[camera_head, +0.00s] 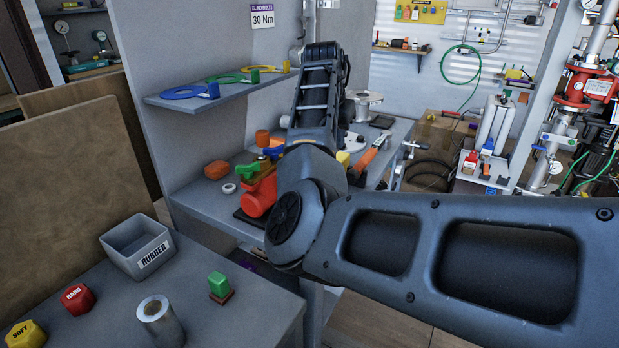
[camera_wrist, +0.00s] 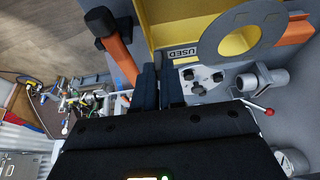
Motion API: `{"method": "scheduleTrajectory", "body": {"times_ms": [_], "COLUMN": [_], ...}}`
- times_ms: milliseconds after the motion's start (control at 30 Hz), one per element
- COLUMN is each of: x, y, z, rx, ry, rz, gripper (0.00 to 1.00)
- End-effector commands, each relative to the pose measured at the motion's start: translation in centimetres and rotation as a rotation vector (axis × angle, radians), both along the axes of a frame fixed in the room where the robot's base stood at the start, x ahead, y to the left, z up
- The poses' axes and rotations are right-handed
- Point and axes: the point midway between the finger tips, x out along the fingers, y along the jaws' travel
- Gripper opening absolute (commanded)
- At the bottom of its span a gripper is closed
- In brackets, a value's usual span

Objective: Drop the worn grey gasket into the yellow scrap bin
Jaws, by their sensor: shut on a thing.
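In the wrist view, my gripper (camera_wrist: 160,72) has its two dark fingers close together, pointing up the picture. A flat, dull greyish ring, the worn gasket (camera_wrist: 207,42), shows just up and right of the fingertips. I take it to be what my gripper is shut on; the grip itself is hidden. The ring overlaps the bin's edge. In the head view, my arm hides the gripper and gasket; only a small yellow piece (camera_head: 343,157) shows beside it.
An orange bar with a black end (camera_wrist: 122,55) is left of the fingers. A red-tipped lever (camera_wrist: 266,111) is at right. In the head view, blue, green and yellow rings (camera_head: 187,92) lie on a shelf. A grey RUBBER box (camera_head: 120,257) stands at front left.

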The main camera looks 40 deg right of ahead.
Motion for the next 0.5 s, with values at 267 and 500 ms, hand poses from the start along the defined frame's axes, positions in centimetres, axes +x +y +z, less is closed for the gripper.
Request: {"method": "scheduleTrajectory", "body": {"times_ms": [267,500], "x": [0.0,0.0], "y": [0.0,0.0], "z": [-2.6,-2.5], "rx": [-0.001,0.0], "ry": [-0.001,0.0], "rz": [-0.001,0.0], "gripper": [0.0,0.0]}}
